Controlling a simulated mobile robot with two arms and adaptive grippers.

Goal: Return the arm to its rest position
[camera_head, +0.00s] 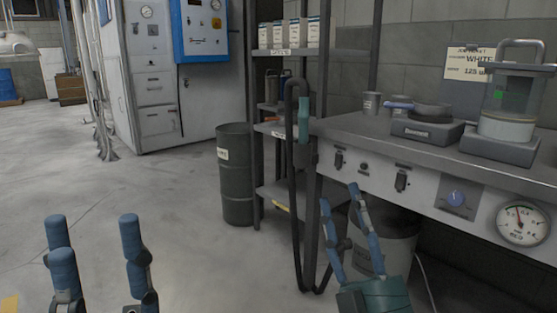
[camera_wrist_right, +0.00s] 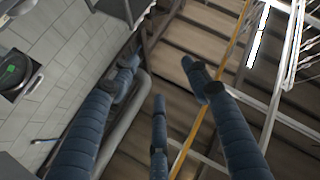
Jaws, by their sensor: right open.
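My right gripper (camera_head: 340,195) is open and empty, its blue fingers pointing up in front of the workbench's front panel. In the right wrist view its fingers (camera_wrist_right: 160,76) are spread with nothing between them, and the ceiling and a block wall lie beyond. My left gripper (camera_head: 94,222) is at the lower left over the floor, with its blue fingers spread and nothing visible between them. Most of both arms is out of view.
The workbench (camera_head: 350,125) carries a glass jar device (camera_head: 508,95) and a small dark device (camera_head: 427,130). A dark hose (camera_head: 292,180) hangs at its left end. A dark drum (camera_head: 237,175) and metal shelves (camera_head: 345,54) stand behind. Floor at left is clear.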

